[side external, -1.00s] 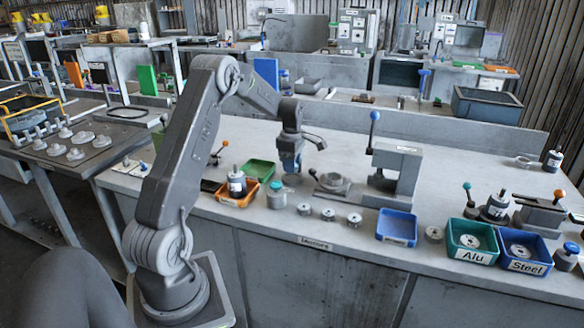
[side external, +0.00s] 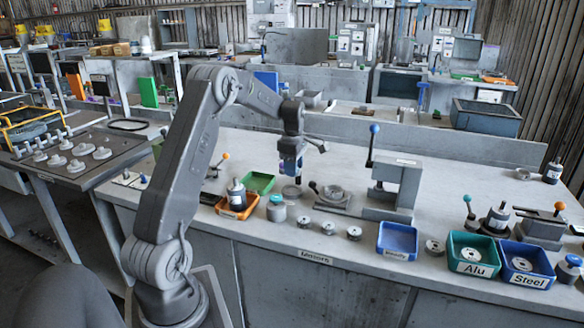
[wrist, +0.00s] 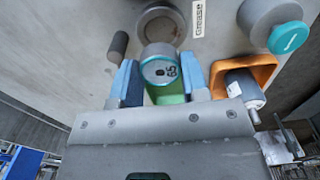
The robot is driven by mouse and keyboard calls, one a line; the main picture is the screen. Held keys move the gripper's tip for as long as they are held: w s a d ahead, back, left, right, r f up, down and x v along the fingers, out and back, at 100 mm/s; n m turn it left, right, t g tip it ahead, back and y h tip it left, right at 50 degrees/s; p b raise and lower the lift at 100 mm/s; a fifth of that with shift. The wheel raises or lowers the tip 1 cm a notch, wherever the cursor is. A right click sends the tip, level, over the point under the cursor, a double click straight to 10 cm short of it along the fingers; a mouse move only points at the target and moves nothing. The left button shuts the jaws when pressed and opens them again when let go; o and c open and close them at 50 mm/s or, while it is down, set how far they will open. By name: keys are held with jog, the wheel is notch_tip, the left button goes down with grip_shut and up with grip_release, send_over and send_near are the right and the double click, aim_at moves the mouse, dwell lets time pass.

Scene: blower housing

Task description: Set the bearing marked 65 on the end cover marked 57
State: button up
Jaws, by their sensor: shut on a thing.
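In the wrist view, the bearing (wrist: 160,70) is a short grey cylinder with a teal band and a face marked 65. My gripper (wrist: 159,82) is shut on it, with one blue finger on each side. In the side view, my gripper (side external: 291,176) points down above the left part of the bench, and the bearing is too small to make out. Small round metal parts (side external: 328,227) stand in a row along the front of the bench. No mark 57 is readable, so I cannot tell which is the end cover.
A round grey disc (side external: 291,191) lies below my gripper. Nearby are a green tray (side external: 258,183), an orange tray (side external: 238,208) with a motor, and a teal-lidded jar (side external: 276,208). A lever press (side external: 397,188) stands right. An empty blue tray (side external: 397,240) is at the front.

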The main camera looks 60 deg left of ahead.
jog(key=w+d+r+m, duration=0.4)
jog(key=w+d+m, duration=0.2)
jog(key=w+d, duration=0.3)
jog(key=shift+w+d+f, duration=0.1)
jog(key=shift+f, duration=2.5)
jog(key=shift+f, duration=0.8)
jog(key=o, duration=1.5)
notch_tip(320, 180, up, 8)
jog(key=shift+f, duration=0.25)
